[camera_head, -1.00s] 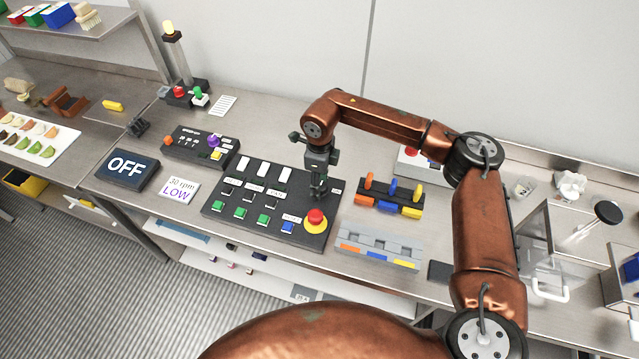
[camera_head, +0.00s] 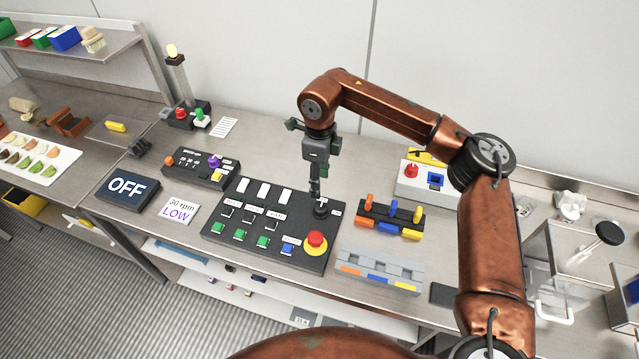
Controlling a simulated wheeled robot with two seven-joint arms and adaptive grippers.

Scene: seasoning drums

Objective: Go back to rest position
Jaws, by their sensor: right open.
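My right gripper (camera_head: 318,190) points down over the upper right part of the black control panel (camera_head: 222,228). It is open, and its fingertips are close above a black knob (camera_head: 321,210); I cannot tell whether they touch it. The panel carries white labels, several green buttons, a blue button (camera_head: 287,249) and a red mushroom button (camera_head: 316,240) on a yellow base. My right arm (camera_head: 385,108) arches in from the right in a copper colour. My left gripper does not show.
An OFF display (camera_head: 127,187) and a LOW sign (camera_head: 179,210) stand left of the panel. A slider block (camera_head: 390,217), a grey slotted holder (camera_head: 381,268) and a box with a red button (camera_head: 411,172) stand to the right. A signal tower (camera_head: 177,75) stands at the back.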

